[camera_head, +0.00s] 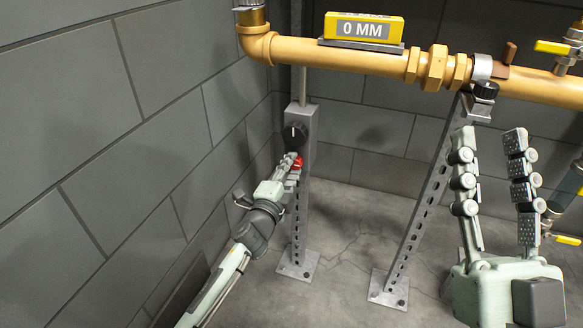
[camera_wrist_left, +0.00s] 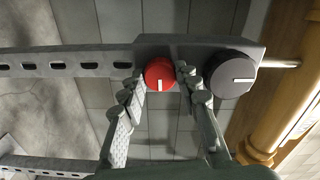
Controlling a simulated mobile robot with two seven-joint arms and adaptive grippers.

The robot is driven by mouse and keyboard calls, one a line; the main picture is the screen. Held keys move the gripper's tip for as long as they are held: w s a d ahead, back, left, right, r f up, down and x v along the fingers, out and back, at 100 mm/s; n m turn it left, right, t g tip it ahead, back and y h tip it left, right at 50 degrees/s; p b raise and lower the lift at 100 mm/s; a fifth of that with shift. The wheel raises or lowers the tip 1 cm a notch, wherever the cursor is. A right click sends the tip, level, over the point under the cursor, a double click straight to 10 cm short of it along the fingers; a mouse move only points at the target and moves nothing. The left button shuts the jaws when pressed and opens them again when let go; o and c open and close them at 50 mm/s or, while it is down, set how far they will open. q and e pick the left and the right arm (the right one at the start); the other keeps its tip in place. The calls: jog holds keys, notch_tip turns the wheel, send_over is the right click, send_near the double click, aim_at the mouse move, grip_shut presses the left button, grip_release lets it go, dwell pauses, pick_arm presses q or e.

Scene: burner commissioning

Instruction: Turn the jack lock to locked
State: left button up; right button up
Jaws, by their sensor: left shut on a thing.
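The jack lock appears to be the small red knob (camera_head: 298,163) on the front of the grey jack post (camera_head: 303,190). It also shows in the left wrist view (camera_wrist_left: 160,74), with a white mark pointing toward the bottom of that picture. My left gripper (camera_head: 291,162) is shut on the red knob, with one finger on each side of it in the left wrist view (camera_wrist_left: 160,86). A larger black knob (camera_wrist_left: 231,74) with a white mark sits beside it on the same housing. My right gripper (camera_head: 490,137) is open and empty, fingers pointing up.
A yellow pipe (camera_head: 340,53) runs across the top, bearing a yellow gauge (camera_head: 362,28) reading 0 MM. A slanted perforated strut (camera_head: 428,185) stands to the right of the post. A grey block wall (camera_head: 130,130) is close on the left.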

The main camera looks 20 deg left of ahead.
pick_arm(q)
jog(key=shift+m, duration=0.3)
jog(key=o, duration=1.2)
jog(key=shift+c, duration=0.2)
jog(key=s, duration=1.2)
jog(key=shift+a, duration=0.2)
